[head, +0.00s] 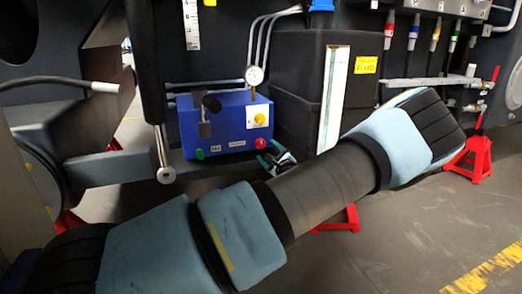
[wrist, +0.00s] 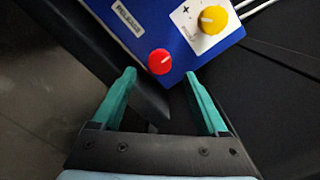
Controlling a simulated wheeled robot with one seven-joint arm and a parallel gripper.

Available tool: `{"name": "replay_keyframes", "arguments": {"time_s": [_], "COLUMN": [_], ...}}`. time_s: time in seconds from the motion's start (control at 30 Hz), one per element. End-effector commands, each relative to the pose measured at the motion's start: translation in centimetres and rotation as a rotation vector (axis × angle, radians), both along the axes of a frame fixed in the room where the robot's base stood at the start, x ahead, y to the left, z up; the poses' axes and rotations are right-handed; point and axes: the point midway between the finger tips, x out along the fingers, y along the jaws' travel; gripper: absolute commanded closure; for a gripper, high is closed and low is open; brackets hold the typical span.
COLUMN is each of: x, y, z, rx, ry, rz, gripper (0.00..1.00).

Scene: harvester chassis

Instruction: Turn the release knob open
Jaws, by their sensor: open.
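A red knob (head: 260,143) with a pale pointer line sits at the lower right of the blue box's front. In the wrist view the red knob (wrist: 160,62) lies just ahead of and between my fingertips, near a white label that seems to read "RELEASE" (wrist: 127,16). My gripper (wrist: 159,77) is open, with a teal finger on each side and nothing between them. In the head view my gripper (head: 275,154) is small and partly hidden by my arm, at the box's lower right corner. I cannot tell any contact with the knob.
The blue box (head: 218,111) also carries a yellow knob (head: 260,119), a green button (head: 200,154) and a black lever (head: 208,104). A pressure gauge (head: 254,75) stands above it. A black tank (head: 299,80) is close on the right. A dark bar runs below the box.

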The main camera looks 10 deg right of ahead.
Motion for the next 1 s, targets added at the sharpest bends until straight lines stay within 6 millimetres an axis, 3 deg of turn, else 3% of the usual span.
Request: {"name": "replay_keyframes", "arguments": {"time_s": [0.1, 0.3, 0.73, 1.0], "x": [2.3, 4.9, 5.8, 5.7], "y": [0.5, 0.9, 1.0, 1.0], "z": [-0.3, -0.2, 0.0, 0.0], "rx": [-0.002, -0.001, 0.000, -0.001], "ry": [-0.001, 0.001, 0.001, 0.001], "rz": [0.002, 0.001, 0.000, 0.000], "gripper": [0.23, 0.23, 0.23, 0.54]}}
